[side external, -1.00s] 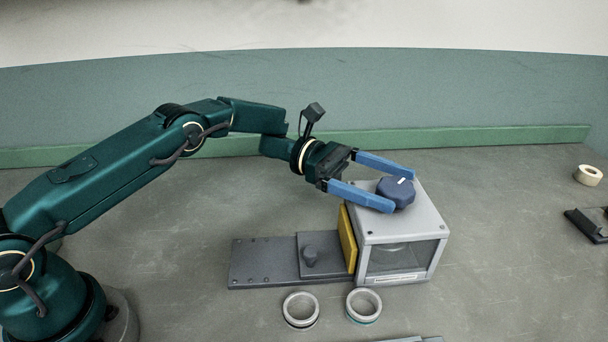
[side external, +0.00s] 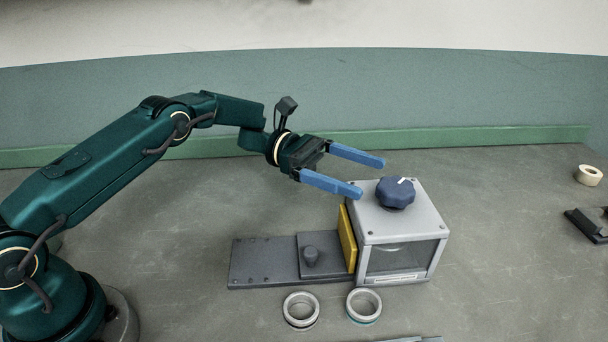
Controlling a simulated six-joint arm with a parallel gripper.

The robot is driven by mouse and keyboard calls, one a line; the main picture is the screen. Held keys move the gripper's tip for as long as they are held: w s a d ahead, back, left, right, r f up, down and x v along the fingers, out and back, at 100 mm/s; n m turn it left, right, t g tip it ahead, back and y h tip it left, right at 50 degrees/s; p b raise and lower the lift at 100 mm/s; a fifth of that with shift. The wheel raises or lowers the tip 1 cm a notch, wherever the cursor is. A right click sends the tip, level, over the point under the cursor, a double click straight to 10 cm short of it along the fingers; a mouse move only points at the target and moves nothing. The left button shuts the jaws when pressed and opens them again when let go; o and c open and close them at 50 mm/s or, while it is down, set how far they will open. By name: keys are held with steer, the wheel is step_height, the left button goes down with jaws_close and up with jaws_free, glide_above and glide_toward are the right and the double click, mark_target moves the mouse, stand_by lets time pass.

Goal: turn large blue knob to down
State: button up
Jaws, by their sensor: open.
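The large blue knob (side external: 395,194) sits on top of the grey box-shaped grinder housing (side external: 424,211). A white mark on the knob lies at its upper right edge in the picture, toward the back. My gripper (side external: 373,177) is open and empty, with two blue fingers spread apart. It is to the left of the knob, and the fingertips are clear of it. The near fingertip is close to the left top edge of the housing.
Two rings (side external: 301,310) (side external: 364,306) lie in front. A tape roll (side external: 588,175) and a black object (side external: 588,226) are at the far right.

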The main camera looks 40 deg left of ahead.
mark_target(396, 185)
steer(key=n+t, duration=0.1)
steer(key=d+t, duration=0.1)
steer(key=t, duration=0.1)
steer(key=shift+s+d+r+n, duration=0.15)
steer(key=shift+r+n, duration=0.1)
steer(key=shift+n, duration=0.15)
steer(key=shift+s+d+f+n+t+y, duration=0.2)
steer(key=shift+s+n+t+y, duration=0.15)
steer(key=shift+t, duration=0.2)
steer(key=shift+s+d+f+n+t+y, duration=0.1)
steer(key=shift+s+f+n+t+y, duration=0.1)
steer(key=shift+n+t+y, duration=0.3)
steer(key=shift+x, duration=2.45)
steer(key=c, duration=1.4)
steer(key=shift+r, duration=0.1)
